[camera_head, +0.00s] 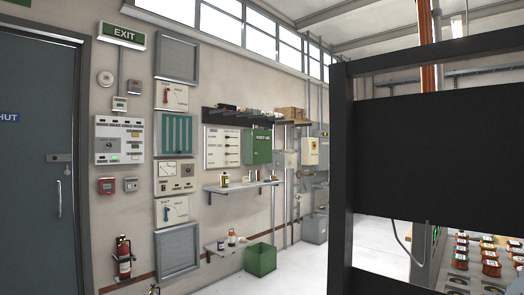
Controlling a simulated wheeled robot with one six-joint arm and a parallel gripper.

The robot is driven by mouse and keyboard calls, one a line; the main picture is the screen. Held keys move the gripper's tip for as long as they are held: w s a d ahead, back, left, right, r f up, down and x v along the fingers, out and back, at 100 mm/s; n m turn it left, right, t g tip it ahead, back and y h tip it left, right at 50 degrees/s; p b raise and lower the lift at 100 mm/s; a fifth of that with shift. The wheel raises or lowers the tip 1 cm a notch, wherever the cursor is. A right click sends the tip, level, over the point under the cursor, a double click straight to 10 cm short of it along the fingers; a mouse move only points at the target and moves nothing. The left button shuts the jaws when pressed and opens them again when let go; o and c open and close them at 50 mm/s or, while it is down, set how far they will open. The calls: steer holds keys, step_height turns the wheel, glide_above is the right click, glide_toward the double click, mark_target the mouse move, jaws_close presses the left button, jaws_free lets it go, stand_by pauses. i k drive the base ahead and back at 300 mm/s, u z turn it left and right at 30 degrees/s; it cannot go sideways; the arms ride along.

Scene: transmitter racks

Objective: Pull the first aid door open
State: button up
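A green wall cabinet (257,147) with small white lettering at its top hangs on the beige wall near the middle of the view. It looks like the first aid box; the lettering is too small to read surely. Its green front looks closed, and I cannot make out a handle. It hangs below a dark shelf and to the right of a white board. My gripper is not in view.
A black rack frame (341,190) with a dark panel (440,155) blocks the right side. A small wall shelf (240,186) is below the cabinet; a green bin (260,259) stands on the floor. A fire extinguisher (124,258) hangs at left. Pale floor (300,270) is clear.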

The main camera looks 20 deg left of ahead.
mark_target(261, 139)
steer(key=u, duration=1.75)
steer(key=i, duration=3.65)
steer(key=z, duration=2.2)
steer(key=i, duration=3.2)
